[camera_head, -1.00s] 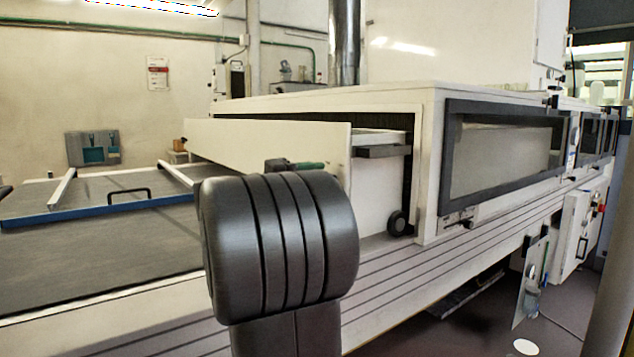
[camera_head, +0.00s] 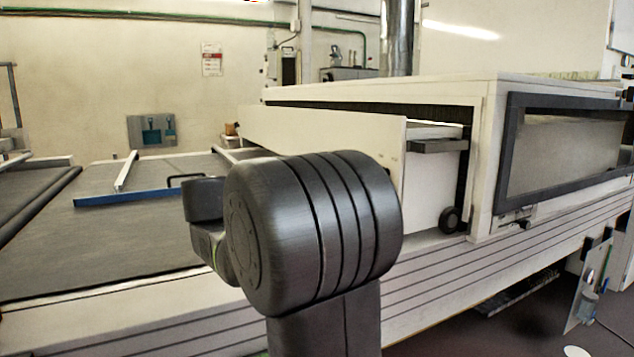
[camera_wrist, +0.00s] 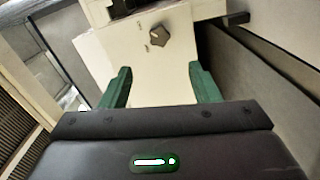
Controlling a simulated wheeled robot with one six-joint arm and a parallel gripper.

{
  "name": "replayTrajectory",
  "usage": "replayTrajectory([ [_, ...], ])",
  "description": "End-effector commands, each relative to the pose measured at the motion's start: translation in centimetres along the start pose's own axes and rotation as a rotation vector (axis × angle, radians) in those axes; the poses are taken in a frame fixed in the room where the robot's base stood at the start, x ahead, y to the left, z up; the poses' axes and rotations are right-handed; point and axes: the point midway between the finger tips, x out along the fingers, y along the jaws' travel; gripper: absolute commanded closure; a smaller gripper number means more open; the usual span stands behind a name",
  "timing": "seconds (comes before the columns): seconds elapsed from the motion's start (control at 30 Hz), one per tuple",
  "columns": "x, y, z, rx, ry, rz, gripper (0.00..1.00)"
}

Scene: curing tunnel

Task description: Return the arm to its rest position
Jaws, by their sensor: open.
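My gripper (camera_wrist: 160,88) shows in the wrist view. Its two green fingers stand wide apart, with nothing between them. Beyond the fingers is a pale panel (camera_wrist: 150,65) with a dark knob (camera_wrist: 159,36) on it; the fingers look apart from it, though the distance is hard to judge. In the head view, my dark, ribbed arm joint fills the lower middle and hides part of the conveyor and the tunnel's side. The fingers cannot be made out in the head view.
The curing tunnel (camera_head: 480,150) stands at the right, with a dark-framed window (camera_head: 565,150). A grey conveyor bed (camera_head: 100,240) with a blue-edged frame (camera_head: 130,199) spreads to the left. A wall holder with blue tools (camera_head: 152,130) hangs behind. Floor shows at the lower right.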

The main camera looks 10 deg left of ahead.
Motion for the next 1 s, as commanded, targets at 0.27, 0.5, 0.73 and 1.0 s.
replayTrajectory([
  [0.27,0.9,-0.1,0.0,0.001,-0.002,0.000,0.44],
  [0.5,4.5,-0.1,0.1,0.001,-0.004,0.001,0.44],
  [0.73,8.6,-0.1,0.1,0.002,-0.004,0.001,0.44],
  [1.0,12.5,0.0,0.0,0.000,-0.002,0.001,0.44],
])
